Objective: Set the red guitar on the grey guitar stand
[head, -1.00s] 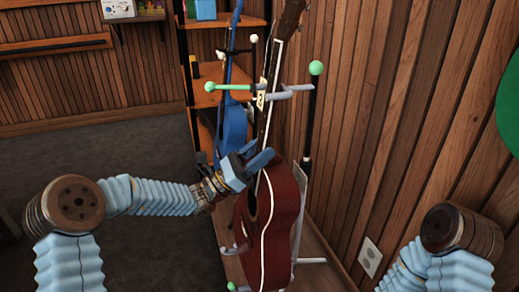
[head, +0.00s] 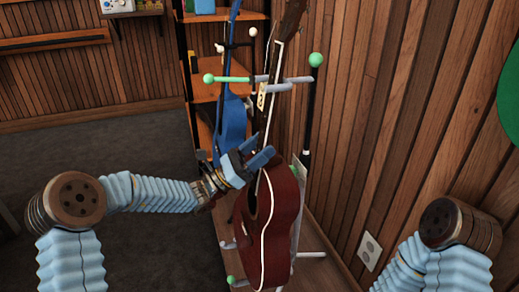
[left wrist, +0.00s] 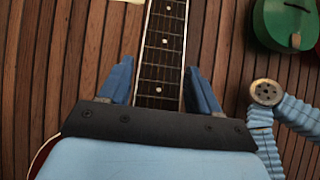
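The red guitar (head: 270,215) stands nearly upright at the grey guitar stand (head: 285,82), its dark neck rising past the stand's upper arms. Low grey stand parts show around its body; whether its base rests on them is unclear. My left gripper (head: 257,151) is at the lower neck, just above the body. In the left wrist view the fretted neck (left wrist: 161,60) lies between the two fingers of my left gripper (left wrist: 161,82). The fingers are apart, with a gap at the left and the right one close to the neck's edge. My right gripper is out of view.
A wood-panelled wall (head: 410,95) rises close on the right, with an outlet (head: 370,251) low down. A blue instrument (head: 232,125) hangs behind the stand, before an orange-shelved rack (head: 208,95). Dark open floor (head: 130,165) lies to the left.

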